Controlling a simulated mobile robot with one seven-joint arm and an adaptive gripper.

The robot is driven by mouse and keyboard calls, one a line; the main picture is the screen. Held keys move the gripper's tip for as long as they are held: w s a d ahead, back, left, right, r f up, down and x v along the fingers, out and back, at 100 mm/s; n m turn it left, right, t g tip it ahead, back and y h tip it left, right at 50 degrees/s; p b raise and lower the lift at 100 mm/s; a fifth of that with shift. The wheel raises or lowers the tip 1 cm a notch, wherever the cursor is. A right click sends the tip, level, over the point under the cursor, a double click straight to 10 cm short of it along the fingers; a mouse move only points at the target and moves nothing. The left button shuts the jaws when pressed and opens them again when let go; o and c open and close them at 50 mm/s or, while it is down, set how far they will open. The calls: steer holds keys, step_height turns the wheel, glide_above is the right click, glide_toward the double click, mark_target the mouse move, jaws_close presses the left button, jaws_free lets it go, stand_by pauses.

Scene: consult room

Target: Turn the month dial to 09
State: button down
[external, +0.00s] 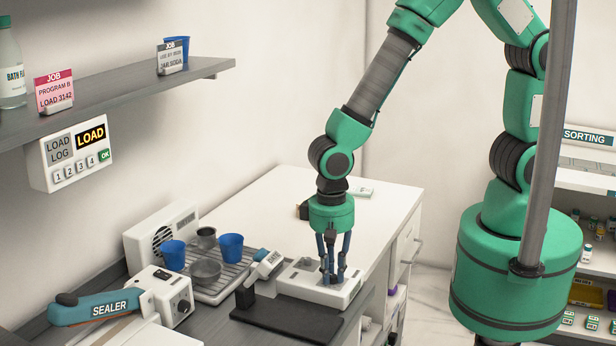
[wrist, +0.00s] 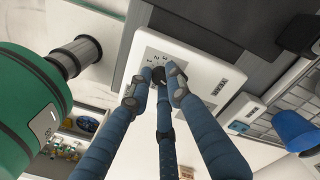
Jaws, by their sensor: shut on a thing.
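A low white dial box (external: 300,283) stands on the bench, with my gripper (external: 333,276) pointing down on it. In the wrist view the box (wrist: 203,62) has a grey panel with small numbers and a dark label on its right. My gripper (wrist: 157,82) has its blue fingers closed around a small dark dial (wrist: 159,74) on that panel. The fingers hide most of the dial, and I cannot read its setting. A small stamp marked DATE (external: 267,262) stands left of the box.
A dark mat (external: 285,318) lies in front of the box. The sealer (external: 105,308) is farther left. The white counter (external: 290,210) behind is mostly clear.

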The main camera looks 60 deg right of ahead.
steer(key=m+p, duration=0.1)
steer(key=m, duration=0.3)
steer(key=shift+r+m, duration=0.1)
steer(key=shift+m, duration=0.2)
steer(key=shift+w+m+p, duration=0.1)
steer(key=shift+m+p, duration=0.3)
steer(key=shift+m, duration=1.6)
steer(key=c, duration=1.6)
jaws_free()
steer(key=shift+w+r, duration=0.2)
steer(key=shift+r, duration=5.75)
